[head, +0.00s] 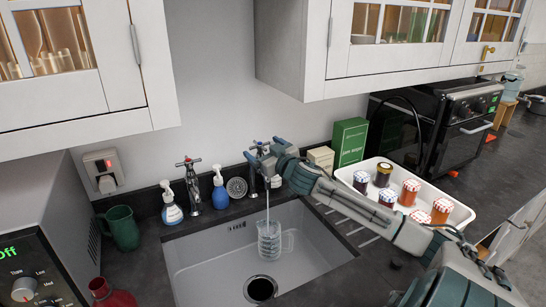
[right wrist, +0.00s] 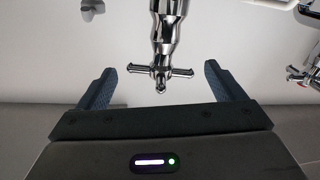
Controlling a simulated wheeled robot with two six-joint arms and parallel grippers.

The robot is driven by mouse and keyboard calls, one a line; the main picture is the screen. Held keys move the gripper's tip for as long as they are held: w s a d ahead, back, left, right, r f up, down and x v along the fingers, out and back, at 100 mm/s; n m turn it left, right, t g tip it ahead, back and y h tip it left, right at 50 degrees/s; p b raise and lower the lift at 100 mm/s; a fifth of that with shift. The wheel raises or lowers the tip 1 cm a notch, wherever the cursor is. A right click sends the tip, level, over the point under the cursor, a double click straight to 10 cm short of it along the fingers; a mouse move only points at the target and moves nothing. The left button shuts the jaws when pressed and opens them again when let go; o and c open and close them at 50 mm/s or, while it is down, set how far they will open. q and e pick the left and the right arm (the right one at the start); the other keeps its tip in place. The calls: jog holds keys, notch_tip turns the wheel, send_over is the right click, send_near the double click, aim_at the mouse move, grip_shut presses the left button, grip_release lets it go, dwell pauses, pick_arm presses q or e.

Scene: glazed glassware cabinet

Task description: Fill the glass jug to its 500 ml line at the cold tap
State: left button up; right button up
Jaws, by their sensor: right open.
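The clear glass jug (head: 269,242) stands in the sink (head: 205,262), its handle to the right. A thin stream of water (head: 267,207) falls into it from the tap on the right; the water level and the 500 ml line are too small to read. My right gripper (head: 258,150) is at the top of that tap and hides much of it in the head view. In the right wrist view the tap's chrome cross handle (right wrist: 161,71) sits between the two open, spread fingers, with gaps on both sides. My left gripper is not in view.
A second tap (head: 191,190) stands to the left, beside soap bottles (head: 171,205). A green mug (head: 122,228) and a red vessel (head: 110,293) are left of the sink. A white tray (head: 463,212) of jars stands right. Wall cabinets (head: 385,62) hang above.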

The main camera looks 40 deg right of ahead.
jog(key=shift+s+a+f+b, duration=0.15)
jog(key=shift+s+b, duration=0.2)
jog(key=shift+s, duration=0.25)
jog(key=shift+s+a+b, duration=0.15)
jog(key=shift+s+b, duration=0.2)
jog(key=shift+s, duration=0.25)
jog(key=s+a+p, duration=0.1)
jog(key=s+p, duration=0.6)
jog(key=s, duration=0.1)
jog(key=shift+a+r+p, duration=0.2)
jog(key=shift+a+p, duration=0.1)
jog(key=shift+p, duration=0.1)
jog(key=shift+w, duration=0.1)
jog(key=shift+c, duration=0.4)
dwell(2.1)
